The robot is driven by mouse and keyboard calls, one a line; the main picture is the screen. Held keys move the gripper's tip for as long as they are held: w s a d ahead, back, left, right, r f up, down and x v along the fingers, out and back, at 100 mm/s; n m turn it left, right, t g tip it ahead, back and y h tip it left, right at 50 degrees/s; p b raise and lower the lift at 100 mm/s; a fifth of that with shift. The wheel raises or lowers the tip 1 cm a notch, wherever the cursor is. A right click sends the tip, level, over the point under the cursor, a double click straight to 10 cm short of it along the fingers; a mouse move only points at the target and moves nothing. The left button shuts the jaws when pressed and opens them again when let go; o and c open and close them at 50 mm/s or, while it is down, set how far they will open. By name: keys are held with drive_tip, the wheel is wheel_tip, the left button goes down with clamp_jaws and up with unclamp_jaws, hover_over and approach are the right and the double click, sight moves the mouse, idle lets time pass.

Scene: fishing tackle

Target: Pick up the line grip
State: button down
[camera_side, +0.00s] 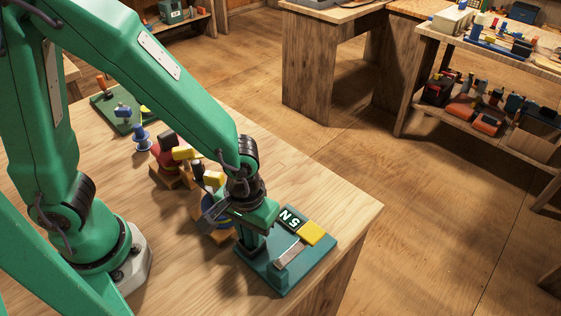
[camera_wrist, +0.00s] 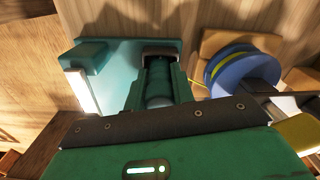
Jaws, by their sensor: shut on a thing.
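My gripper (camera_side: 252,242) points down at the left part of a teal board (camera_side: 282,284) near the table's front right corner. In the wrist view, my gripper (camera_wrist: 160,88) is shut on a dark green rounded piece with a dark cap, which I take to be the line grip (camera_wrist: 160,72). It sits over the teal board (camera_wrist: 120,58). I cannot tell whether it touches the board or is lifted clear. In the side view my gripper mostly hides it.
The board carries a metal plate (camera_side: 289,253), a yellow block (camera_side: 311,233) and a dark lettered label (camera_side: 291,218). A blue spool with yellow line (camera_wrist: 240,72) stands close beside my gripper. Several small tackle pieces stand farther back. The table edge is close on the right.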

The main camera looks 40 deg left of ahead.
drive_tip(key=shift+r, duration=0.2)
drive_tip(key=shift+r, duration=0.85)
drive_tip(key=shift+s+d+r, duration=0.1)
drive_tip(key=shift+s+r, duration=0.1)
drive_tip(key=shift+r, duration=0.45)
drive_tip(key=shift+s+d+r, duration=0.1)
drive_tip(key=shift+s+r, duration=0.05)
drive_tip(key=shift+r, duration=0.45)
drive_tip(key=s+d+r, duration=0.4)
drive_tip(key=s+r, duration=0.2)
drive_tip(key=s, duration=0.4)
drive_tip(key=shift+r, duration=0.25)
drive_tip(key=shift+s, duration=0.1)
